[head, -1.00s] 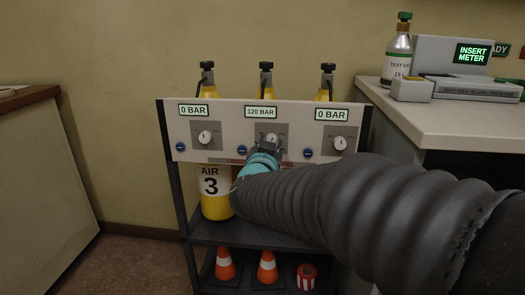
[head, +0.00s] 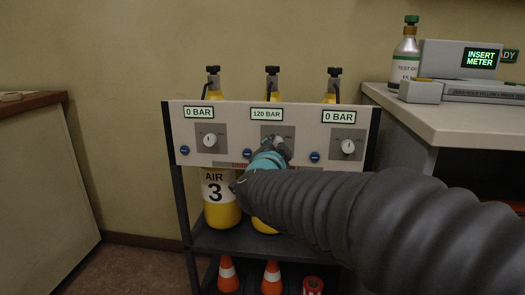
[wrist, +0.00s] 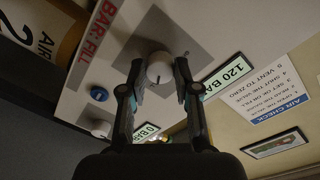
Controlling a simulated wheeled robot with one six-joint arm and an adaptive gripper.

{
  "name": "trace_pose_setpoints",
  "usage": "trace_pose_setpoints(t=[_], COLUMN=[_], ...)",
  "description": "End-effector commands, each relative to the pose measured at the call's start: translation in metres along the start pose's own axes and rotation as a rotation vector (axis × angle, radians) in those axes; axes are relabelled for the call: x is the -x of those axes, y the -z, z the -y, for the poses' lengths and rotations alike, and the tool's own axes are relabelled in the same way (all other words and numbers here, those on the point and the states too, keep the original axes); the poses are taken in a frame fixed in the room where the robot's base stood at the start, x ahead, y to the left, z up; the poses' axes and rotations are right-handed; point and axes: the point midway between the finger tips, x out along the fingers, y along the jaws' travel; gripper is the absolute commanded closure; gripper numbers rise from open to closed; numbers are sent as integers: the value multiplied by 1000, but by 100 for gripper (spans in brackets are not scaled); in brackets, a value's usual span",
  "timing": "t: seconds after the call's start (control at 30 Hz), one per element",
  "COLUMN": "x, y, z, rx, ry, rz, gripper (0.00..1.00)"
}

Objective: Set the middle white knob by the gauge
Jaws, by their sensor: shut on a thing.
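The middle white knob (wrist: 159,68) sits on a grey square plate on the pale panel (head: 185,115), between my gripper's fingers in the wrist view. My gripper (wrist: 160,78) is shut on it. In the head view my gripper (head: 272,148) reaches the panel's middle and largely hides this knob. The gauge (head: 266,114) above it reads 120 BAR. The left white knob (head: 210,140) and right white knob (head: 348,147) stand free, and the displays above them (head: 199,112) (head: 342,117) both read 0 BAR.
Yellow cylinders (head: 222,214) stand behind the panel on a dark rack. Blue buttons (head: 185,150) sit beside the knobs. Orange cones (head: 228,275) are on the lower shelf. A desk (head: 440,118) at right holds a meter reading INSERT METER (head: 481,59). An air-check sign (wrist: 267,97) hangs nearby.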

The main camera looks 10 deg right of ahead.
Motion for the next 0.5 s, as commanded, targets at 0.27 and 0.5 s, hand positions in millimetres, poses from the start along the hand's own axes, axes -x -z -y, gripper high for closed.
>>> trace_pose_setpoints(t=[0.27, 0.5], x=[0, 0], y=[0, 0], z=[0, 0], rx=[-15, -15], ry=[0, 0], rz=[1, 1], gripper=[100, 62])
